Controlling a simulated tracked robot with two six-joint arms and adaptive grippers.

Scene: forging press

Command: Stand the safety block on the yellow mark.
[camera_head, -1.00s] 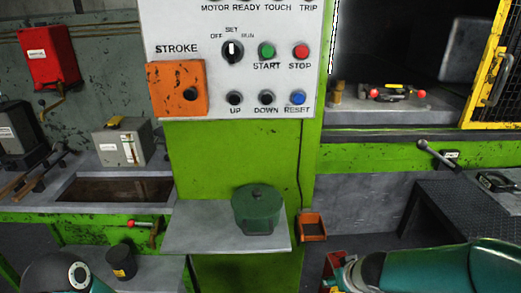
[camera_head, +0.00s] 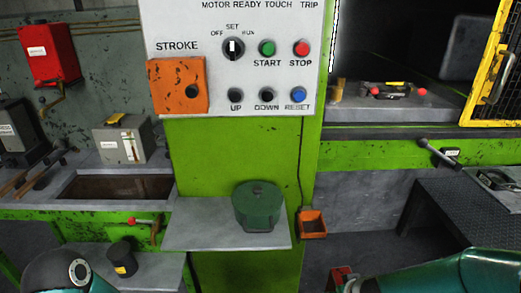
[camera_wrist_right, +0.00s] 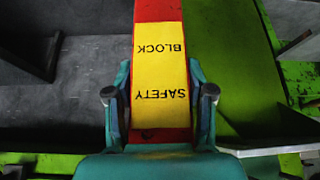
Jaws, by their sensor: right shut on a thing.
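The safety block (camera_wrist_right: 158,68) is a red bar with a yellow label reading SAFETY BLOCK, upside down in the right wrist view. My right gripper (camera_wrist_right: 159,105) is shut on it, one finger on each side. The block's upper end runs out of that view. In the head view only a small red piece (camera_head: 340,277) shows at the bottom edge beside my right arm; it looks like the block. A small yellow patch (camera_head: 395,83) shows on the press bed behind a red-knobbed tool; I cannot tell whether it is the mark. My left gripper is out of view.
The press bed (camera_head: 400,114) lies at the right, with a yellow mesh guard (camera_head: 505,75) beside its opening. A green pot (camera_head: 258,205) stands on the grey shelf (camera_head: 190,232). A dark bench (camera_head: 465,205) stands at lower right.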

